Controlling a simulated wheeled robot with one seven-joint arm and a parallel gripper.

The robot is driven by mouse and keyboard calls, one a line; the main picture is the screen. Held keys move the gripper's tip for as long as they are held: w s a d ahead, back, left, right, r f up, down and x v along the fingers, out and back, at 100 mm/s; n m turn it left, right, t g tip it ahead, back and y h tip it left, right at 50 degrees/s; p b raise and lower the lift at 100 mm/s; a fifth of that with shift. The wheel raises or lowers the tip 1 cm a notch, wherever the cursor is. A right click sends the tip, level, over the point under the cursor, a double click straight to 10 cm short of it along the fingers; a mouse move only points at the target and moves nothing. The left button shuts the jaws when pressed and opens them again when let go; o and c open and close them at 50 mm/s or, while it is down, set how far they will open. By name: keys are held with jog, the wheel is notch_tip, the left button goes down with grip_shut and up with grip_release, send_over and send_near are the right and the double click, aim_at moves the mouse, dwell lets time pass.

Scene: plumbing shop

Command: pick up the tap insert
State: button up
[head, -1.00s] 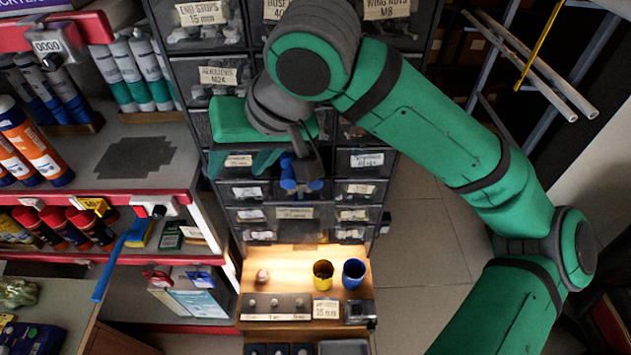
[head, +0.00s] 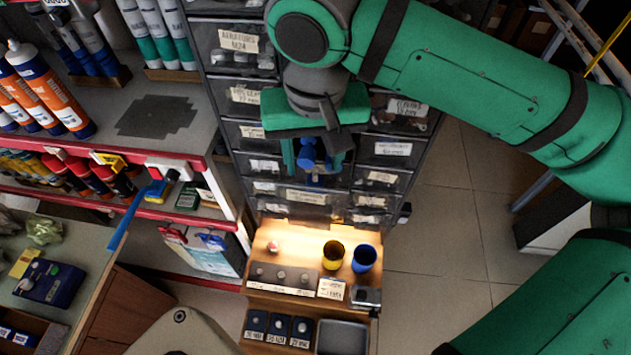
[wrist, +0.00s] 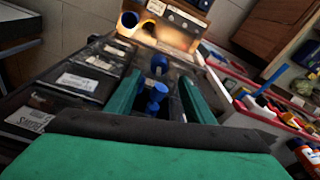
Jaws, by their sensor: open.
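My gripper (head: 314,165) points down in front of the drawer cabinet, its two green fingers apart; it also shows in the wrist view (wrist: 163,88). A blue knob-shaped piece (wrist: 155,98), which looks like the tap insert, stands in the gap between the fingers without visible contact. A second blue piece (wrist: 160,62) sits farther out, near the fingertips. In the head view the blue pieces (head: 307,150) show between the fingers over dark drawers. Their lower ends are hidden, and I cannot tell what they rest in.
The drawer cabinet (head: 396,149) has labelled fronts close around the gripper. Below is a lit wooden shelf (head: 300,235) with a yellow cup (head: 333,254), a blue cup (head: 364,258) and small parts. Red-edged shelves (head: 110,185) with tubes stand left. Open floor (head: 450,250) lies right.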

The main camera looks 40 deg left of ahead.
aim_at(315, 174)
jog(key=shift+w+a+f, duration=0.1)
jog(key=shift+w+f, duration=0.05)
jog(key=shift+f, duration=1.15)
jog(key=shift+w+f, duration=0.15)
jog(key=shift+f, duration=1.15)
jog(key=c, duration=1.1)
